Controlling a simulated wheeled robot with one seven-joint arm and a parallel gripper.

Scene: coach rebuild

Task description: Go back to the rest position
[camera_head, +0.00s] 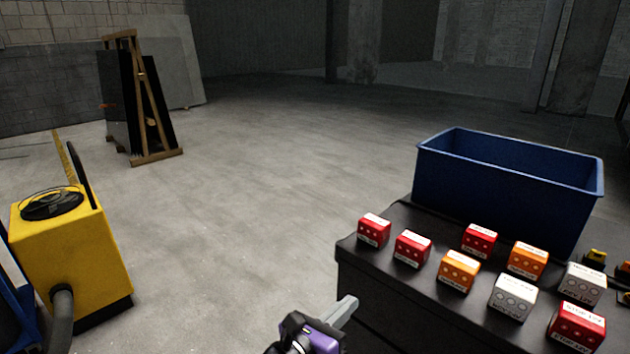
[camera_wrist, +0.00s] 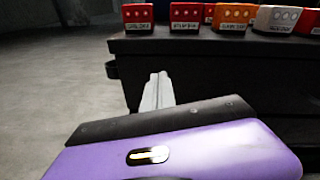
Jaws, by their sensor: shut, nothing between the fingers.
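My gripper (camera_head: 347,304) is at the bottom middle of the head view, in front of the near left edge of the black bench. Its grey fingers are shut together with nothing between them. The wrist view shows the closed fingers (camera_wrist: 158,88) pointing toward the bench's side, below the blocks on top. They look apart from the bench, though the gap is hard to judge.
The black bench (camera_head: 350,249) carries several red, orange and white labelled blocks, including a red one (camera_head: 374,230). A blue bin (camera_head: 500,195) stands behind them. A yellow machine (camera_head: 75,255) is at left. A wooden rack (camera_head: 148,110) stands farther back. Open floor lies between.

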